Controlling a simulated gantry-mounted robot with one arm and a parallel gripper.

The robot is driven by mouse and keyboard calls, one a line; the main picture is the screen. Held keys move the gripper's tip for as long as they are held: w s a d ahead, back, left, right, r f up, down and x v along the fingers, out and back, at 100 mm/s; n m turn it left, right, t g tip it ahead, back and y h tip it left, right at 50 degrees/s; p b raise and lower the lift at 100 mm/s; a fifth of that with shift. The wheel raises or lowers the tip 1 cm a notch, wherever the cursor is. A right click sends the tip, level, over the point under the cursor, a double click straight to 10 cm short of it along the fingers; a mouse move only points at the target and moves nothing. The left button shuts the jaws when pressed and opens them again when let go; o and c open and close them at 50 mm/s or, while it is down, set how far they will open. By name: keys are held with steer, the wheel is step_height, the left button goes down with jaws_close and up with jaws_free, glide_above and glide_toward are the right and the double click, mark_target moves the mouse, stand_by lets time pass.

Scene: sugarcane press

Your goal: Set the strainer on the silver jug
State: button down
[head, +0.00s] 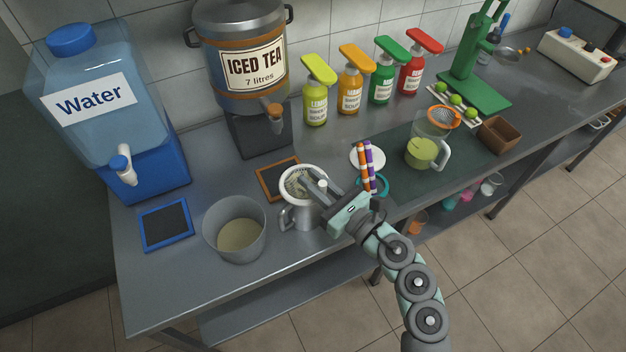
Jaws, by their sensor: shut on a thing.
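The strainer (287,184), with a pale rim and a mesh bowl, is at the mouth of the silver jug (303,219). My gripper (314,183) is shut on the strainer at its right side, with my arm reaching in from the lower right. The strainer looks roughly level and covers the jug's opening. I cannot tell whether it touches the jug's rim. The jug stands upright on the steel counter with its handle to the left. My gripper hides part of the strainer and the jug's right side.
A grey pot (234,229) stands close left of the jug. Striped straws (369,166) stand to the right, before a glass pitcher (421,153) of green juice with an orange strainer (443,117). The iced tea dispenser (240,60) is behind. The counter's front edge is near.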

steer(key=shift+d+f+b, duration=0.1)
steer(key=shift+f+b, duration=0.05)
steer(key=shift+b, duration=0.4)
steer(key=c, duration=1.3)
jaws_free()
steer(key=shift+o, duration=0.2)
steer(key=o, duration=0.4)
steer(key=shift+s, duration=0.1)
steer(key=shift+o, duration=0.2)
steer(key=shift+r+p, duration=1.25)
steer(key=shift+r, duration=2.3)
